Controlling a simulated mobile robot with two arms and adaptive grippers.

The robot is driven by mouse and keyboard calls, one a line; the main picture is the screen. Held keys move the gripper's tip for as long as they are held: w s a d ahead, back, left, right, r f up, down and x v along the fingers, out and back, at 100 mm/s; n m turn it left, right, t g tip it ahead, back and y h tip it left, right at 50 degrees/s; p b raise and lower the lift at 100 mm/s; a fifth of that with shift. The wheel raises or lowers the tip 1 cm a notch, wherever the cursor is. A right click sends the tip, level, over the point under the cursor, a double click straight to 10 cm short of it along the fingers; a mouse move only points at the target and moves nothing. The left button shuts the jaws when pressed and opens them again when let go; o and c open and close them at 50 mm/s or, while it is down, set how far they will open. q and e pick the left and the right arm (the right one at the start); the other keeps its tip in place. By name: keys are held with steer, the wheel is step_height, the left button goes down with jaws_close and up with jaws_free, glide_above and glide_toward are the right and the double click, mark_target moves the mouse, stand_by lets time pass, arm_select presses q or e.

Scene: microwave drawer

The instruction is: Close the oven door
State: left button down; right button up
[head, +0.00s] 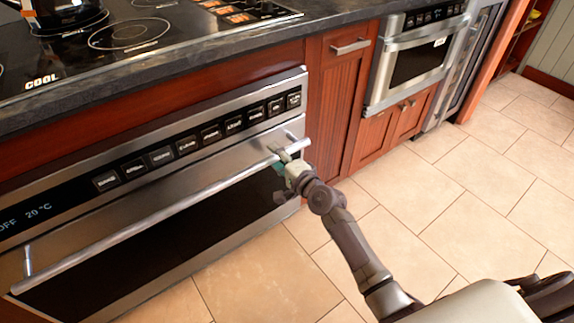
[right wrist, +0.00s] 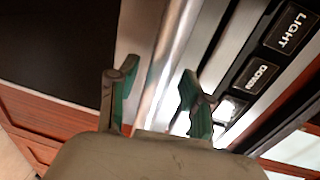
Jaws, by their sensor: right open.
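The oven door (head: 150,247) is under the cooktop, with a dark glass window and a long silver bar handle (head: 150,213). It looks shut or nearly shut against the oven front; I cannot tell whether a small gap remains. My right gripper (head: 284,160) is at the right end of the handle. In the right wrist view my right gripper (right wrist: 158,100) is open, with one finger on each side of the handle bar (right wrist: 172,50). I cannot tell whether either finger touches the bar. My left gripper is not in view.
The oven's button panel (head: 185,145) runs just above the door. A black cooktop (head: 130,35) with a pot (head: 65,14) is on the counter above. Red-brown cabinets (head: 335,100) and a built-in microwave drawer (head: 415,62) stand to the right. The tiled floor (head: 450,190) is clear.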

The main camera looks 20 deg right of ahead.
steer(key=v, duration=1.1)
